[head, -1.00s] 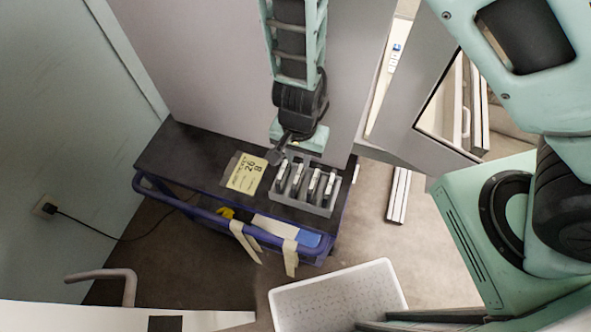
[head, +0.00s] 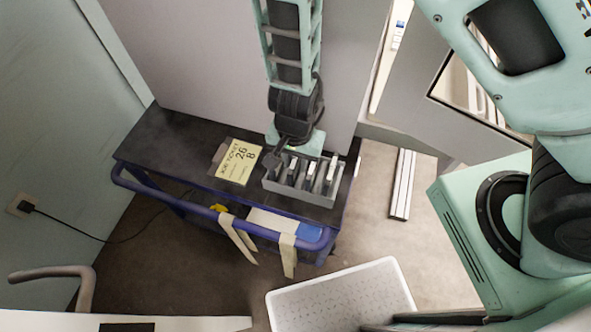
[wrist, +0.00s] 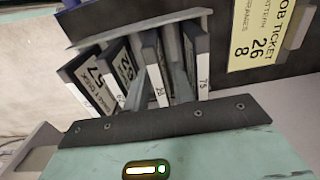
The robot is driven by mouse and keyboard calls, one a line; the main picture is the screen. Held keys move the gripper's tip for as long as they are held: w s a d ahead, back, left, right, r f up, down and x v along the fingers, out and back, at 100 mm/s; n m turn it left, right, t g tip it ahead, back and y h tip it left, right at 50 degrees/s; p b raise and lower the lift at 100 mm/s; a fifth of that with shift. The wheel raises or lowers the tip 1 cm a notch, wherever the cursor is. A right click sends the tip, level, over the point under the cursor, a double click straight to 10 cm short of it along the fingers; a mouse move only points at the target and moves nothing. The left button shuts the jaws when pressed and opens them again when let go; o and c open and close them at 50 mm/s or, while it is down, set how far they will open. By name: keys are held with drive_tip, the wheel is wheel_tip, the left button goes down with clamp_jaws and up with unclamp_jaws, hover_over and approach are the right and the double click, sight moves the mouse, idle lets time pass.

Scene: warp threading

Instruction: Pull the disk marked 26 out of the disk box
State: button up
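The grey disk box (head: 300,196) stands on the dark cart top, with several disks upright in its slots. In the wrist view, the disks show labels reading 57 at left and 75 at right. Between them, a disk (wrist: 157,72) has a small white label that looks like 26, though blurred. Another label beside the 57 disk is hard to read. My gripper (head: 274,160) is over the back left of the box, pointing down.
A yellow job ticket (head: 238,162) reading 26 and 8 lies left of the box. The cart has a blue rail (head: 190,208) along its front. A white perforated bin (head: 340,296) stands in front, and a pale wall rises behind the cart.

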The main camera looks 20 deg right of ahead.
clamp_jaws()
drive_tip(key=shift+r+p, duration=4.05)
drive_tip(key=shift+r, duration=0.05)
